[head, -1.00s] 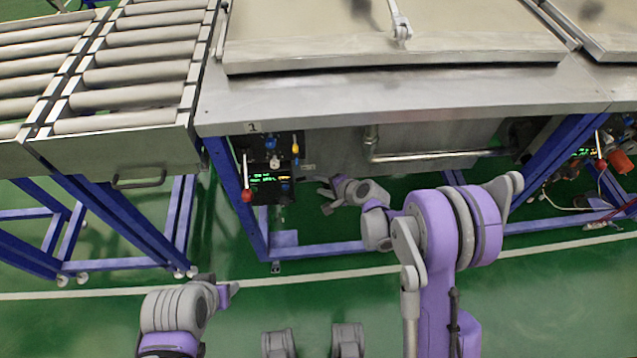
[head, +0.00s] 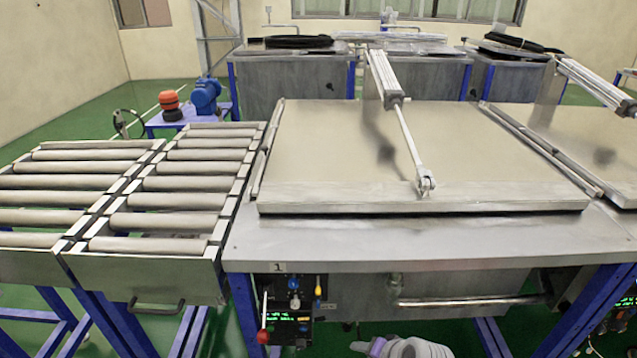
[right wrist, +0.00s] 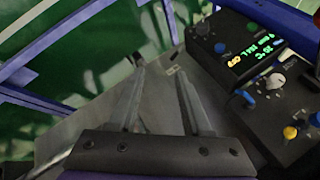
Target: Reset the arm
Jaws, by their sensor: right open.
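My right gripper (right wrist: 160,90) is open in the right wrist view, its two fingers apart with nothing between them. Control box 1 (right wrist: 235,65), with its lit display and knobs, lies to the right of the fingers, and I see no contact. In the head view only a grey part of my arm shows at the bottom edge, below the bench; the gripper jaws are hidden or out of frame there. The same control box (head: 290,322) hangs under the bench front, with a red-knobbed lever (head: 263,336) at its left. My left gripper is out of view.
A flat metal lid (head: 320,150) lies down on the bench (head: 430,245), with a pneumatic cylinder (head: 385,78) linked to it. A roller conveyor (head: 150,197) stands left. A horizontal pipe (head: 465,301) and blue legs (head: 585,310) are under the bench.

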